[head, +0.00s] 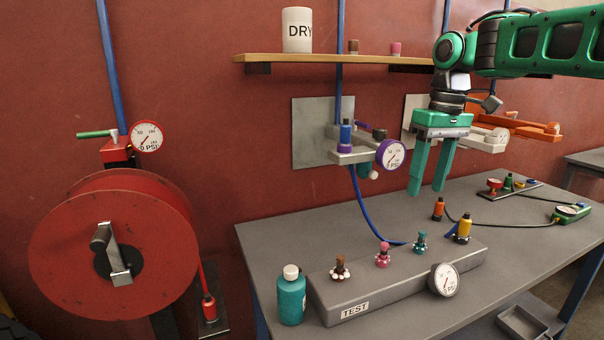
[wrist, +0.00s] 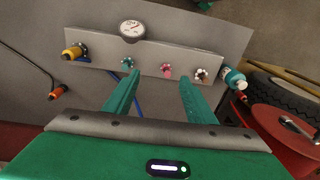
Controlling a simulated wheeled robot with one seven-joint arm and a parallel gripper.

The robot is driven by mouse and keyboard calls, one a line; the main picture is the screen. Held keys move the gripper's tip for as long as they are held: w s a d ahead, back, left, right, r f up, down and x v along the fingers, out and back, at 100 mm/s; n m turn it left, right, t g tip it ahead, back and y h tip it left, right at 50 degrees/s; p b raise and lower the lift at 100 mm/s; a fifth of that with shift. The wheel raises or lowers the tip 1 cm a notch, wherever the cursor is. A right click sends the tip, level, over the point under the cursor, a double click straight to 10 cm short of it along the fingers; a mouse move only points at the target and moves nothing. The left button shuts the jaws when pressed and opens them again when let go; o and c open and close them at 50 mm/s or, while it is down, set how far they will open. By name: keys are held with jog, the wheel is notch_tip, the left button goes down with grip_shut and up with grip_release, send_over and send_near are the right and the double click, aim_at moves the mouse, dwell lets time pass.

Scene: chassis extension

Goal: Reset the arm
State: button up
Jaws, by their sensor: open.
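My gripper (head: 430,190) is green and hangs from my green arm at the upper right of the head view. It points down over the grey workbench (head: 285,245), above and behind the TEST block (head: 400,285). Its two fingers are apart with nothing between them. In the wrist view the fingers of my gripper (wrist: 155,95) are spread, and the TEST block (wrist: 150,57) with its pressure gauge (wrist: 132,30) lies beyond them. No fingertip touches anything that I can see.
A red hose reel (head: 80,215) stands at the left. A teal bottle (head: 291,297) stands at the bench's front left. A wall regulator (head: 355,150) and a shelf (head: 300,60) with a DRY cup (head: 297,30) are left of my arm. An orange fitting (head: 438,208) stands near the fingers.

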jog(key=s+d+f+m, duration=0.3)
jog(key=s+f, duration=0.3)
jog(key=s, duration=0.4)
jog(key=s+d+f+m, duration=0.4)
jog(key=s+d+f, duration=0.2)
jog(key=s, duration=0.5)
jog(key=s+d+f+m, duration=0.4)
jog(key=s+f, duration=0.3)
jog(key=s, duration=0.3)
jog(key=shift+s+d+f+h, duration=0.2)
jog(key=shift+d+f+h, duration=0.1)
jog(key=shift+d, duration=0.35)
jog(key=shift+w+f, duration=0.2)
jog(key=shift+w, duration=0.45)
